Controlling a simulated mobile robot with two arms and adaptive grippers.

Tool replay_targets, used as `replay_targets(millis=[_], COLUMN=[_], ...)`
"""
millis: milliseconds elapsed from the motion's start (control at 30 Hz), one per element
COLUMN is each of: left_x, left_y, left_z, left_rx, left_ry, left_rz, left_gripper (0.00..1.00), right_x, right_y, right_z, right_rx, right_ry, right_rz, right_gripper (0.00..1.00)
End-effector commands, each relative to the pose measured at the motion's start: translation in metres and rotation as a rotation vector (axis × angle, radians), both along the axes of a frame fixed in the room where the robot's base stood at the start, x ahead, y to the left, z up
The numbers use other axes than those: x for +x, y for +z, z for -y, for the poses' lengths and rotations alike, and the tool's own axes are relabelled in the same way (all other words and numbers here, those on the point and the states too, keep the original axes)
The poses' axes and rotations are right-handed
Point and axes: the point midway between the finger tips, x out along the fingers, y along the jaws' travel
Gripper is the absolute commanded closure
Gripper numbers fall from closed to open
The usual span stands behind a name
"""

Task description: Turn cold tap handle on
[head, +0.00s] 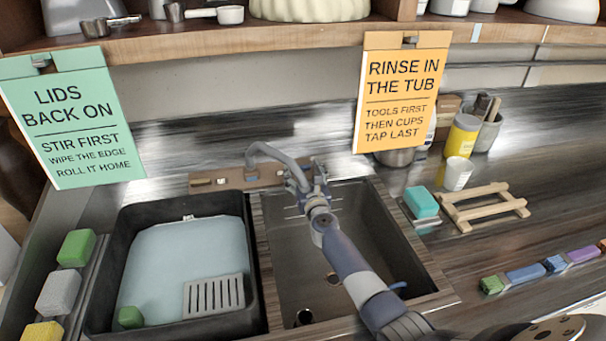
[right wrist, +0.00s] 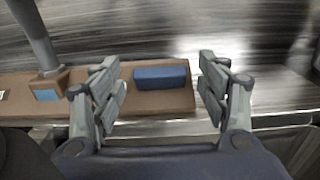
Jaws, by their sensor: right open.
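The tap (head: 270,155) is a grey curved spout on a brown base block (head: 228,179) behind the sink; its lower stem and base also show in the right wrist view (right wrist: 130,100). The cold tap handle, a small blue block (right wrist: 160,77), sits on the right end of that base. In the head view my gripper covers it. My right gripper (head: 304,177) is open and empty over that end of the base. In the right wrist view the blue handle appears between its two fingers, with a gap on each side; I cannot tell how deep it sits. My left gripper is not in view.
The sink basin (head: 340,225) lies under my right arm. A black tub (head: 130,235) of pale water stands left of it. An orange sign (head: 402,95) hangs from the shelf above. A teal sponge (head: 421,202) and wooden rack (head: 485,207) stand right of the sink.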

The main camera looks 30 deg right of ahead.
Motion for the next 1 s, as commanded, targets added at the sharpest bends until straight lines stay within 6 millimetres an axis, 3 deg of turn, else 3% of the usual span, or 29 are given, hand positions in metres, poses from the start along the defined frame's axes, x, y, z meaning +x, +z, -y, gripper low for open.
replay_targets(millis=[200,400,1000], left_x=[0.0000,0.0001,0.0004], left_y=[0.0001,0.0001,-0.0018], left_z=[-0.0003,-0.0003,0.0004], left_rx=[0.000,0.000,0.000], left_ry=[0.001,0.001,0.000], left_rz=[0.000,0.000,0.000], left_gripper=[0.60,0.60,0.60], right_x=[0.0002,0.0000,-0.0004], right_y=[0.0004,0.0003,-0.0005], right_z=[0.0001,-0.0001,0.0005], right_rx=[0.000,0.000,-0.022], right_ry=[0.000,0.000,0.032], right_rz=[0.000,0.000,-0.006], right_gripper=[0.32,0.76,0.76])
